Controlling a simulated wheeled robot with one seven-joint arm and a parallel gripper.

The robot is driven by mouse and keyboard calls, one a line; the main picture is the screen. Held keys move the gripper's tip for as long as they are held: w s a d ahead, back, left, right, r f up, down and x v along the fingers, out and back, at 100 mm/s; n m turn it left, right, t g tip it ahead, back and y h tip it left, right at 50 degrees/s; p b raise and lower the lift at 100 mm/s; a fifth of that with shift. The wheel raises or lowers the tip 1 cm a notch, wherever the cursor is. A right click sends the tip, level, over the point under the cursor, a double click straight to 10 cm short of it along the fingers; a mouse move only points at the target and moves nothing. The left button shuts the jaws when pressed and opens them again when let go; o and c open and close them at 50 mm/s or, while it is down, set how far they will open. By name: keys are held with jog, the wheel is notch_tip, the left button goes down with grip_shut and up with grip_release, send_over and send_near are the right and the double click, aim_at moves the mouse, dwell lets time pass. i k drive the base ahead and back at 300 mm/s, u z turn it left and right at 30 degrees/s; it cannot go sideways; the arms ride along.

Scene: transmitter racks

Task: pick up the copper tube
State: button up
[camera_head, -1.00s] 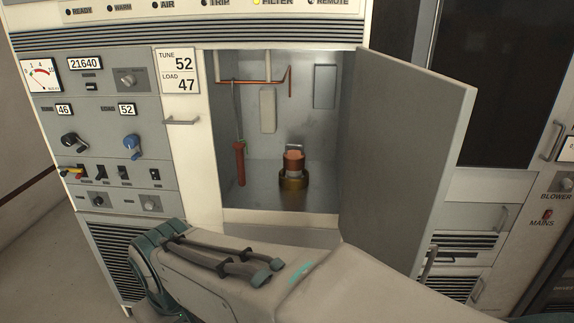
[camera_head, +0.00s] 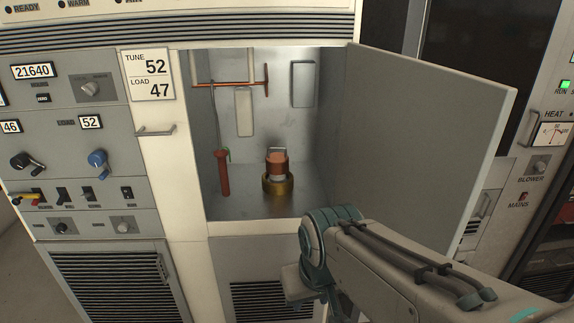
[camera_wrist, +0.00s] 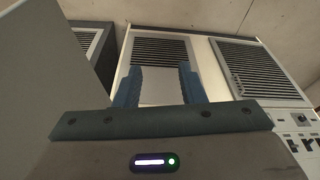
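The copper tube (camera_head: 277,164) stands upright in a brass-coloured ring base (camera_head: 277,187) on the floor of the open cabinet compartment. A pale loop or handle shows on its top. My gripper (camera_wrist: 160,88) is open in the wrist view, its two blue-grey fingers apart. A pale flat surface shows between them, and I see nothing clearly held. In the head view, my arm is in front of the cabinet, below and to the right of the compartment opening, and the fingers cannot be made out. The copper tube does not show in the wrist view.
The grey compartment door (camera_head: 425,150) stands open on the right. A red-handled rod (camera_head: 223,172) hangs left of the tube, below a copper rail (camera_head: 235,84). Knobs and switches cover the left panel. A louvred grille (camera_wrist: 162,52) shows past the fingers.

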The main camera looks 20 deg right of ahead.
aim_at(277, 164)
jog(key=i, duration=1.5)
